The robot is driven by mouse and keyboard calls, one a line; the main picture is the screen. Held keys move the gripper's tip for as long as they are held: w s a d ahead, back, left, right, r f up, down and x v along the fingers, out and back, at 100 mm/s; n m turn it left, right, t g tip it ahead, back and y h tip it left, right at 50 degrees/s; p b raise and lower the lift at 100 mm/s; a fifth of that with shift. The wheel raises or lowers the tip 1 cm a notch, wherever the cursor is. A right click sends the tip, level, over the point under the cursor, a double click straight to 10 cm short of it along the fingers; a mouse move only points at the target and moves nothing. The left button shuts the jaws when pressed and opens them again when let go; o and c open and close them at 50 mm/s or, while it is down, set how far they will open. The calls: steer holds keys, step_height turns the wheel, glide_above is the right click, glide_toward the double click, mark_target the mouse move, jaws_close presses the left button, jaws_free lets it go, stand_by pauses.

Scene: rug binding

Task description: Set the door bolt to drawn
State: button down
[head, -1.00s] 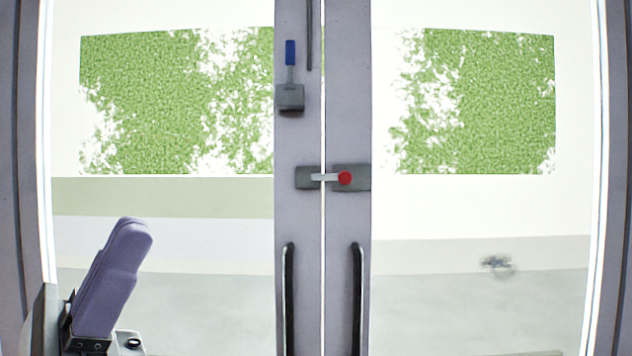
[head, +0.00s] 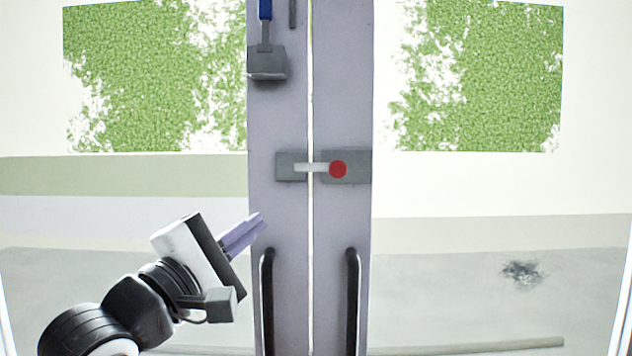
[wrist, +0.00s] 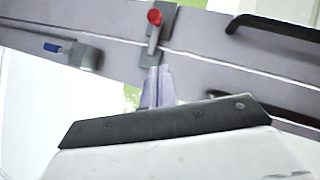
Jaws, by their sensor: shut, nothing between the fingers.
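The door bolt (head: 310,168) is a pale bar with a red round knob (head: 338,169) at its right end. It lies level across the gap between the two door leaves, from a grey plate on the right leaf to a grey plate (head: 290,167) on the left leaf. In the wrist view the red knob (wrist: 155,17) shows at the top, just beyond the fingertips. My gripper (head: 258,220) is shut and empty, below and left of the bolt, and seems apart from it. Its purple fingers also show in the wrist view (wrist: 158,73).
Two dark upright pull handles stand below the bolt, on the left leaf (head: 267,300) and the right leaf (head: 353,300). A grey box with a blue-tipped lever (head: 266,62) is at the upper left. Glass panes flank the stiles.

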steer(key=p, duration=0.5)
glide_toward(320, 168)
steer(key=w+d, duration=0.1)
steer(key=w, duration=0.1)
steer(key=d, duration=0.1)
steer(key=d+p, duration=0.1)
steer(key=d+r, duration=0.1)
steer(key=shift+w+d+r+p, duration=0.1)
steer(key=shift+w+d+p, duration=0.15)
steer(key=shift+d+p, duration=0.1)
